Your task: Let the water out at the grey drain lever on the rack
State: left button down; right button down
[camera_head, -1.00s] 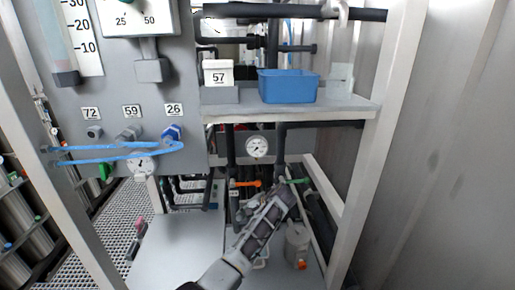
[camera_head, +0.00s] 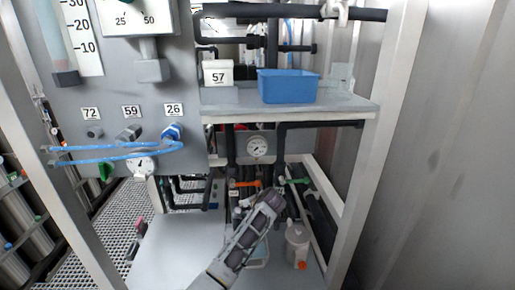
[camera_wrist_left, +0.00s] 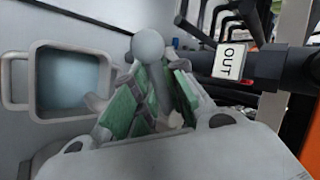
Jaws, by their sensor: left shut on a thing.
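The grey drain lever (camera_wrist_left: 148,45) shows in the left wrist view as a stem with a round knob. My left gripper (camera_wrist_left: 150,92) is shut on it, with its green pads on both sides of the stem and the knob standing out beyond them. In the head view my left gripper (camera_head: 268,200) reaches up from below into the lower rack, and it hides the lever there. A black pipe (camera_wrist_left: 275,68) with a white OUT tag (camera_wrist_left: 230,62) runs right of the lever. My right gripper is in neither view.
A square grey container (camera_wrist_left: 36,85) with pale liquid lies left of the gripper in the wrist view. In the head view, an orange handle (camera_head: 245,184) and green handle (camera_head: 295,181) sit close by.

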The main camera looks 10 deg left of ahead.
pick_arm(q)
jog(key=shift+w+a+f+m+t+h, duration=0.1)
jog(key=shift+w+a+m+t+h, duration=0.25)
jog(key=shift+m, duration=0.55)
jog(key=shift+w+a+f+m+t+h, duration=0.15)
jog(key=shift+a+m+t+h, duration=0.3)
jog(key=shift+m+t+h, duration=0.35)
jog(key=shift+r, duration=0.1)
jog(key=shift+w+a+r+m+t+h, duration=0.15)
jog(key=shift+w+m+h, duration=0.2)
jog(key=shift+m, duration=0.35)
jog(key=shift+w+a+f+m+t+h, duration=0.1)
jog(key=shift+m+t+h, duration=0.05)
jog(key=shift+m+h, duration=0.45)
jog(key=shift+w+a+r+m+t+h, duration=0.15)
jog(key=shift+w+m+h, duration=0.15)
jog(key=shift+m, duration=0.5)
jog(key=c, duration=1.5)
grip_release()
jog(key=shift+c, duration=0.2)
jog(key=shift+o, duration=0.6)
jog(key=shift+a+f, duration=0.1)
jog(key=shift+a, duration=0.05)
jog(key=shift+d, duration=0.2)
